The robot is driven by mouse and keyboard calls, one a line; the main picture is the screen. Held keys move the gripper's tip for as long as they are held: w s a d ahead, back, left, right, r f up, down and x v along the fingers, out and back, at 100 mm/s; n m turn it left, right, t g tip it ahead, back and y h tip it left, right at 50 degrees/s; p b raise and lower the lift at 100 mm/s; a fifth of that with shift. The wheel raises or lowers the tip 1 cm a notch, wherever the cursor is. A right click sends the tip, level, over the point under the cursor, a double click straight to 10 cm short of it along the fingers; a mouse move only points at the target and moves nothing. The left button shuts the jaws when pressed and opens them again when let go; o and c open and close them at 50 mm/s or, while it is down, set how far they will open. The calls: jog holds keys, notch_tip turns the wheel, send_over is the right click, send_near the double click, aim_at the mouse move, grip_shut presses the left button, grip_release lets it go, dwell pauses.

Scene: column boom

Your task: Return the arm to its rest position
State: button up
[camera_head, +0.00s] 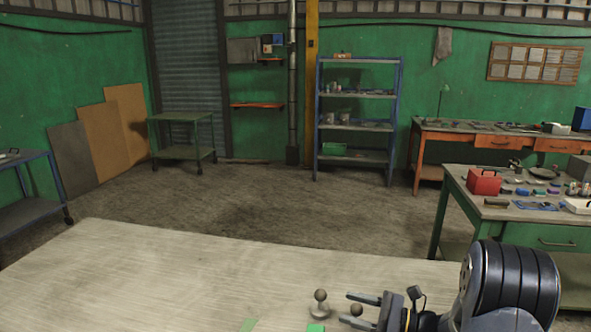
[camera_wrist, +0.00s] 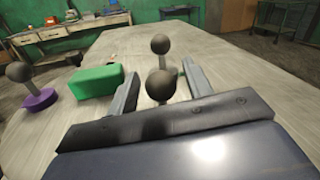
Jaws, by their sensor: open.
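My gripper (camera_head: 346,307) is low over the pale table at the bottom right of the head view. Its two fingers are apart, and they also show in the wrist view (camera_wrist: 160,70). A dark round knob (camera_wrist: 160,86) is between or just below the fingers; its base is hidden by my gripper. I cannot tell whether the fingers touch it. The same knob shows between the fingers in the head view (camera_head: 356,309). A second knob (camera_head: 320,296) on a grey base stands just beyond the fingertips; it also shows in the wrist view (camera_wrist: 160,44).
A green block (camera_wrist: 97,81) and a knob on a purple base (camera_wrist: 38,100) are left of the fingers in the wrist view. The pale table (camera_head: 170,270) is clear to the left. A green workbench (camera_head: 450,215) with a red box (camera_head: 484,182) stands at the right.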

jog(key=shift+s+d+m+t+h, duration=0.45)
jog(key=shift+s+m+t, duration=0.2)
jog(key=shift+t, duration=0.25)
jog(key=shift+s+d+m+t+h+p, duration=0.35)
jog(key=shift+s+m+t+h, duration=0.3)
jog(key=shift+t, duration=0.25)
